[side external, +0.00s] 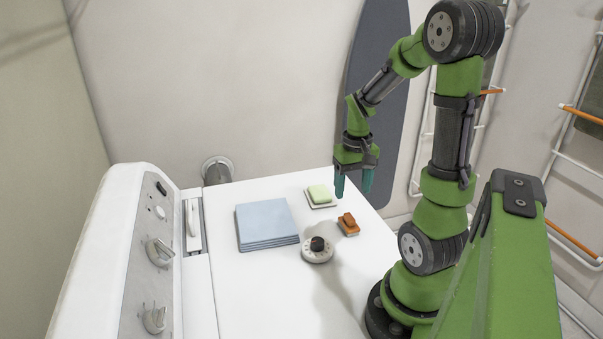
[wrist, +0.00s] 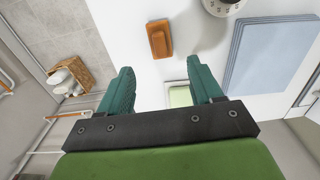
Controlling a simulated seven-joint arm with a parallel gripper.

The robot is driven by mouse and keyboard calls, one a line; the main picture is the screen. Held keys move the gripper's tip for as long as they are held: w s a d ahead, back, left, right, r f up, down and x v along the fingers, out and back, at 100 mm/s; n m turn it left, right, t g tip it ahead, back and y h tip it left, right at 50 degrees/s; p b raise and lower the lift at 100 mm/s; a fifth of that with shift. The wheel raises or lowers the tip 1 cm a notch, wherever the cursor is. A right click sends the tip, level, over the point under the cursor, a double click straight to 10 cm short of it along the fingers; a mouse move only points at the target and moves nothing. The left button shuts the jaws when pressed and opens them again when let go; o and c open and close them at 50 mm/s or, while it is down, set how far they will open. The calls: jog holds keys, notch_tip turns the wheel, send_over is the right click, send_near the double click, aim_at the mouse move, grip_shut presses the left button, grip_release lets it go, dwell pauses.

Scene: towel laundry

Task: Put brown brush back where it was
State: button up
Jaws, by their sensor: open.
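The brown brush (side external: 348,224) lies on the white machine top, to the right of the round timer and in front of the green soap. It also shows in the wrist view (wrist: 159,40), beyond my fingertips. My gripper (side external: 354,192) is open and empty, held above the machine top near its back right edge. In the wrist view its two teal fingers (wrist: 162,80) are spread apart, with nothing between them but the surface below. The brush is apart from the fingers.
A green soap on a white dish (side external: 320,195), a white timer with a black knob (side external: 317,248) and a folded blue towel stack (side external: 266,224) share the top. The control panel (side external: 140,255) rises at left. A basket (wrist: 70,75) sits off the machine. The front middle is clear.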

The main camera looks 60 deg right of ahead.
jog(key=w+a+r+n+t, duration=0.1)
jog(key=a+r, duration=0.3)
jog(key=a, duration=0.4)
jog(key=w+a+r+n+t+y, duration=0.1)
jog(key=a+r+n+t, duration=0.1)
jog(key=a+r, duration=0.3)
jog(key=w+a+r+n+t+y, duration=0.1)
jog(key=a+r+t, duration=0.3)
jog(key=a, duration=0.7)
jog(key=shift+a+r+n, duration=0.15)
jog(key=shift+r+n, duration=0.05)
jog(key=shift+n, duration=0.3)
jog(key=shift+w, duration=0.15)
